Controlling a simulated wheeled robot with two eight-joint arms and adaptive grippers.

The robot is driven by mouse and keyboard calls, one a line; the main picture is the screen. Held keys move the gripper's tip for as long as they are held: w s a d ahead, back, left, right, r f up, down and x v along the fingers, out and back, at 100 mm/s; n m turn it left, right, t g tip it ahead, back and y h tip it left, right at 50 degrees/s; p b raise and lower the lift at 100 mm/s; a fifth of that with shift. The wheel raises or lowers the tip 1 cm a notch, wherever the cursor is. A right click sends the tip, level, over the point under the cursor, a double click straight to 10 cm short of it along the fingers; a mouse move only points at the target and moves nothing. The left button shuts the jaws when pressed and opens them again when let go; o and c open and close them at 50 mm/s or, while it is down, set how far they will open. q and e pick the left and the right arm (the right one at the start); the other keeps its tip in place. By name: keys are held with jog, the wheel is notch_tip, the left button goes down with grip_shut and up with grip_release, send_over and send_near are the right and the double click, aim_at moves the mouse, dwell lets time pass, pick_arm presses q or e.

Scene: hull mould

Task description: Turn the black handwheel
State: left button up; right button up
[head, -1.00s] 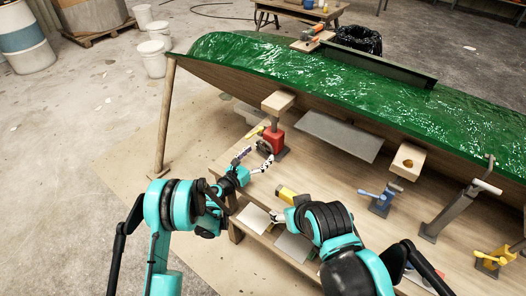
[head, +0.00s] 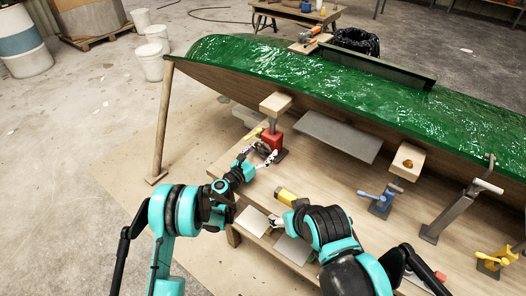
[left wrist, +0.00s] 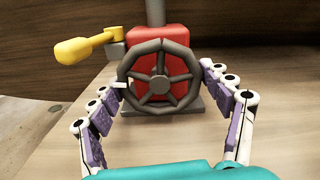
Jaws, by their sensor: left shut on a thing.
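The black handwheel (left wrist: 160,84) is a spoked wheel on the front of a red jack (left wrist: 182,38), upright and facing the left wrist camera. In the head view the red jack (head: 271,141) stands on the bench under the hull, and the wheel is largely covered. My left gripper (head: 262,156) is at the wheel. In the left wrist view its fingers (left wrist: 163,92) are on both sides of the rim, shut on it. My right gripper (head: 276,222) is low by the bench's front, mostly hidden by its own arm; its opening is unclear.
A yellow-handled lever (left wrist: 85,47) sticks out left of the jack, above the wheel. The green hull (head: 300,75) hangs over the bench (head: 315,190). A blue clamp (head: 380,202) and a grey post (head: 448,215) stand to the right.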

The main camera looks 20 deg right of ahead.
pick_arm(q)
jog(key=shift+m, duration=0.3)
jog(key=m, duration=0.3)
jog(key=shift+m, duration=0.4)
jog(key=m, duration=0.4)
jog(key=shift+m, duration=0.3)
jog(key=m, duration=0.4)
jog(key=shift+w, duration=0.1)
jog(key=m, duration=0.4)
jog(key=shift+r+m, duration=0.15)
jog(key=shift+m, duration=0.25)
jog(key=shift+a, duration=0.1)
jog(key=shift+c, duration=0.2)
